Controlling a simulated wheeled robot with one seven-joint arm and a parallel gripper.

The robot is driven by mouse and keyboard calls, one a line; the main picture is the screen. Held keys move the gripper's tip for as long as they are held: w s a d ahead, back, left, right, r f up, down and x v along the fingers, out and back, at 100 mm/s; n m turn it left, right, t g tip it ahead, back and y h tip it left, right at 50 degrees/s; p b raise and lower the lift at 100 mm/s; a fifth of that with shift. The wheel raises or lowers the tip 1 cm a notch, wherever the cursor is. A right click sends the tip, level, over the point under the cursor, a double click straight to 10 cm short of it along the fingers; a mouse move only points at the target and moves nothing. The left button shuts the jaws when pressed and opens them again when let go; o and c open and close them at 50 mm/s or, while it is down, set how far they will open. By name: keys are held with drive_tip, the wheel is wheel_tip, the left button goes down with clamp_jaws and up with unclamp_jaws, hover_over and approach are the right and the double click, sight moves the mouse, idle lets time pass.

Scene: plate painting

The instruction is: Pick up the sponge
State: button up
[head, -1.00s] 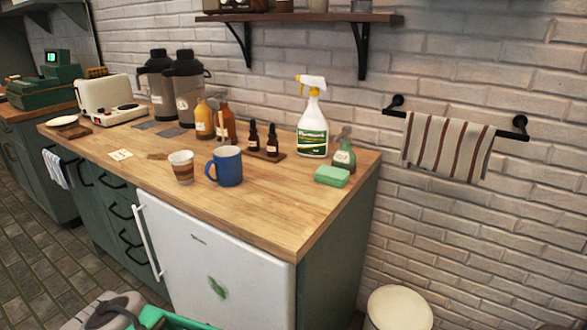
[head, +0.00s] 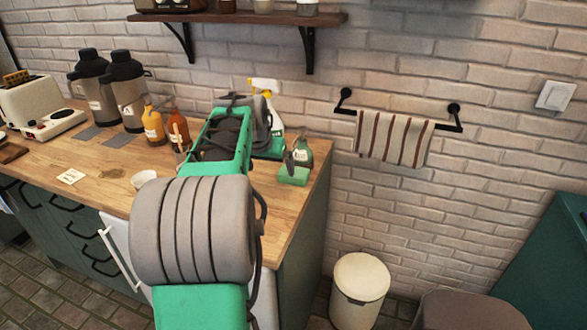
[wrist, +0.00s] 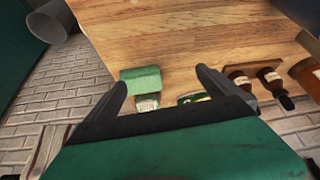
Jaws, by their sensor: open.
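The green sponge (head: 293,175) lies on the wooden counter near its right end, in front of a small green spray bottle (head: 301,152). In the wrist view the sponge (wrist: 141,78) shows between my fingertips, close to the left finger. My gripper (wrist: 160,82) is open and empty above the counter. I cannot tell how high it is above the sponge.
A large white spray bottle (head: 274,118) stands behind my arm. Small dark bottles (wrist: 255,77) are right of my right finger in the wrist view. A paper cup (head: 143,180) is partly hidden by my arm. The wooden counter (wrist: 180,35) is bare beside the sponge.

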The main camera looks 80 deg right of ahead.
drive_tip(key=shift+m+g, duration=0.3)
drive_tip(key=shift+m, duration=0.4)
drive_tip(key=s+d, duration=0.2)
drive_tip(key=s, duration=0.1)
drive_tip(key=s+d, duration=0.1)
drive_tip(key=s, duration=0.1)
drive_tip(key=shift+r, duration=0.1)
drive_tip(key=x, duration=0.3)
drive_tip(key=p+x, duration=0.1)
drive_tip(key=x, duration=0.3)
drive_tip(key=shift+w+d+r, duration=0.1)
drive_tip(key=shift+w+d, duration=0.15)
drive_tip(key=shift+d, duration=0.1)
drive_tip(key=shift+c, duration=0.4)
drive_tip(key=c, duration=1.3)
drive_tip(key=shift+r, duration=0.45)
wheel_tip(320, 180, up, 3)
drive_tip(key=shift+a+f, duration=0.1)
drive_tip(key=s+a+r+b, duration=0.2)
drive_tip(key=a+r, duration=0.7)
drive_tip(key=a, duration=0.4)
drive_tip(key=shift+s+a+r, duration=0.2)
drive_tip(key=shift+a, duration=0.2)
